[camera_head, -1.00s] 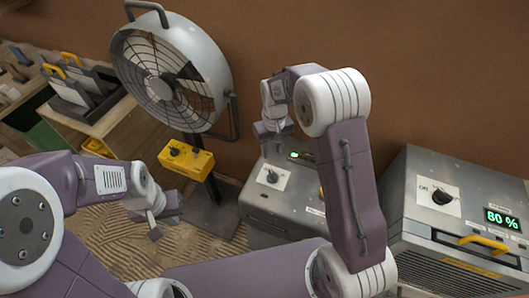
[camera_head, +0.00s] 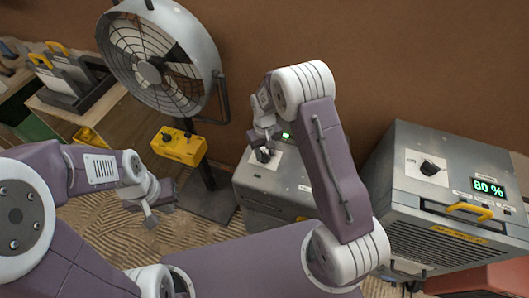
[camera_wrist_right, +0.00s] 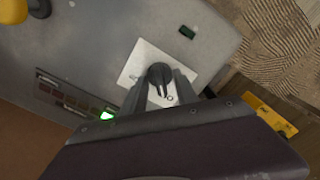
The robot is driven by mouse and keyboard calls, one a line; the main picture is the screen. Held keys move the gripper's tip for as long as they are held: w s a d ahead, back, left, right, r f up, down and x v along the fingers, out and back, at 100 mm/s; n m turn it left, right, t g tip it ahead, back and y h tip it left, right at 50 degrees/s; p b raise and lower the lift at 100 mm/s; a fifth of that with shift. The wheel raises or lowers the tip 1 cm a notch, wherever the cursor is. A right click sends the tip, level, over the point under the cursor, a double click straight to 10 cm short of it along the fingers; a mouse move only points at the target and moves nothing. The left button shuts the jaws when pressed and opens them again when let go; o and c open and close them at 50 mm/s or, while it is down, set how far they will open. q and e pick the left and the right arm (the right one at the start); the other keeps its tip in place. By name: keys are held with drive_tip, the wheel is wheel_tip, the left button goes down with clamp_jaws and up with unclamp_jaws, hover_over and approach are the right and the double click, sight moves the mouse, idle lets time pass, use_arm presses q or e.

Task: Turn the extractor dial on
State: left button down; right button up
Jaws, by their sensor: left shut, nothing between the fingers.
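A grey metal box (camera_head: 297,188) in the middle has a black dial (camera_head: 263,156) on a white plate and a small green-lit display (camera_head: 286,135). I cannot read which box is named the extractor. My right gripper (camera_head: 262,147) is down at this dial. In the right wrist view, the fingers (camera_wrist_right: 161,84) stand apart on either side of the dial (camera_wrist_right: 160,73); whether they touch it is unclear. A second grey box (camera_head: 390,190) at right has its own black dial (camera_head: 431,167) and a display (camera_head: 487,187) reading 80 %. My left gripper (camera_head: 150,218) is shut and empty, away from both boxes.
A large fan (camera_head: 155,62) stands at back left. A yellow control box (camera_head: 180,146) on a stand is between my left gripper and the fan. The right box has a yellow handle (camera_head: 469,211). A brown wall (camera_head: 400,60) closes the back.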

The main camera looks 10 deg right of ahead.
drive_tip(key=shift+r, duration=0.1)
clamp_jaws()
drive_tip(key=shift+r+m+p, duration=0.1)
drive_tip(key=shift+m+p, duration=0.5)
drive_tip(key=shift+m, duration=0.5)
drive_tip(key=m+p, duration=0.1)
drive_tip(key=m, duration=0.2)
drive_tip(key=shift+m, duration=0.3)
drive_tip(key=m+p, duration=0.1)
drive_tip(key=m, duration=0.5)
drive_tip(key=shift+p, duration=0.3)
drive_tip(key=m, duration=0.6)
drive_tip(key=shift+p, duration=0.4)
